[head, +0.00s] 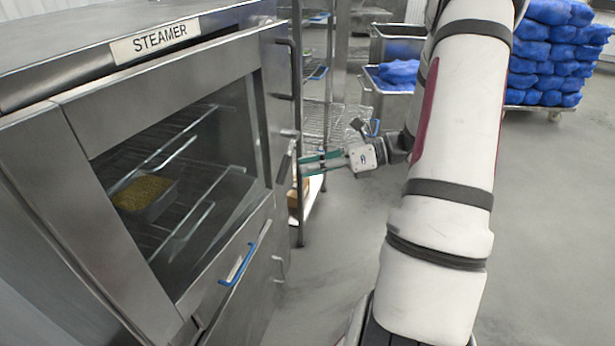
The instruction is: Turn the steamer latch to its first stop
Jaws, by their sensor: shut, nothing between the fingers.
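The steel steamer (160,60) stands at the left, with its name plate on the top front edge. Its glass door (170,170) looks closed, and a tray of yellowish grain (145,195) shows on a rack inside. The latch (287,160) appears to be the small metal lever on the steamer's right front edge. My gripper (303,163) has teal fingers that point left at this edge, close by the lever. The fingers are shut with nothing between them. I cannot tell whether they touch the lever, and its exact angle is too small to read.
A blue handle (238,265) sticks out low on the steamer front. A wire shelf rack (325,120) stands behind my gripper. Steel bins (392,100) and a cart of blue sacks (550,50) are at the back. The grey floor (555,220) at the right is clear.

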